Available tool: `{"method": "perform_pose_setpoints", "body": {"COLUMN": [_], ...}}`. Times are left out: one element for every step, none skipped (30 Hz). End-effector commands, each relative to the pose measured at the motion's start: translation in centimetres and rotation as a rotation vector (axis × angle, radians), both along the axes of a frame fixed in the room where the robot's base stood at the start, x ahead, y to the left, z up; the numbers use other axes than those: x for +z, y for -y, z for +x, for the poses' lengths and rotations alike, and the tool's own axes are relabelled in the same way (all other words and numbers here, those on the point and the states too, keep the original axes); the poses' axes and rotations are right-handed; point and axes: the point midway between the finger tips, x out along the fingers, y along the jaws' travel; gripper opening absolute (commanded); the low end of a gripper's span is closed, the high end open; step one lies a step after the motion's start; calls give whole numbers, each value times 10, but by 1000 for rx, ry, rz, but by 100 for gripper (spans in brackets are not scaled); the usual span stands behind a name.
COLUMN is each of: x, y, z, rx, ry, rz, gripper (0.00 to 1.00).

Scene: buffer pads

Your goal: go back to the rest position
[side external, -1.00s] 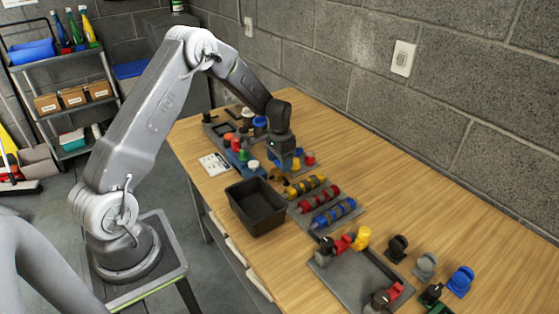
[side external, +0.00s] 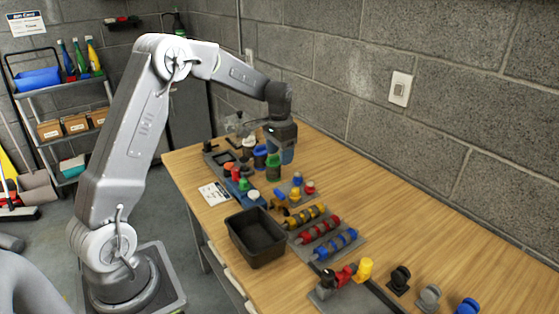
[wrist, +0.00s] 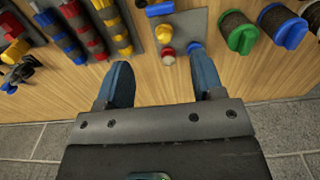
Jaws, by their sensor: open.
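My gripper (wrist: 162,85) has its two blue fingers spread apart with nothing between them in the wrist view. In the side external view my gripper (side external: 284,155) hangs above the far part of the wooden table (side external: 380,235). A small grey plate (wrist: 181,30) with red, yellow and blue pegs lies beyond the fingertips in the wrist view. A green-capped cylinder (side external: 273,166) stands close to the gripper in the side external view.
A black bin (side external: 257,237) stands on the table's near side. Beside it lies a rack with yellow, red and blue rods (side external: 320,230). More pieces stand at the table's right end. A block wall (side external: 450,130) runs along the back.

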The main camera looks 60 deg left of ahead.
Motion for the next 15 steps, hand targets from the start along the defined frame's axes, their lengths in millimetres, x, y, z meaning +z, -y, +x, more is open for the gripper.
{"method": "perform_pose_setpoints", "body": {"x": [1, 1, 1, 1, 1, 1, 1, 1, 2, 4, 8, 15, 21, 29, 41], "y": [0, 0, 0, 0, 0, 0, 0, 0, 1, 3, 5, 10, 15, 21, 30], "z": [0, 0, 0, 0, 0, 0, 0, 0, 0, -1, -2, -5, -7, -11, -17], "rx": [0, 0, 0, 0, 0, 0, 0, 0, 0, -1, -1, -1, -1, -2, -3], "ry": [0, 0, 0, 0, 0, 0, 0, 1, 2, 5, 10, 19, 28, 38, 56], "rz": [0, 0, 0, 0, 0, 0, 0, 0, 1, 2, 4, 8, 11, 14, 21], "gripper": [62, 62, 62, 62, 62, 62, 62, 62, 62, 62, 62, 62, 62, 62, 62]}}
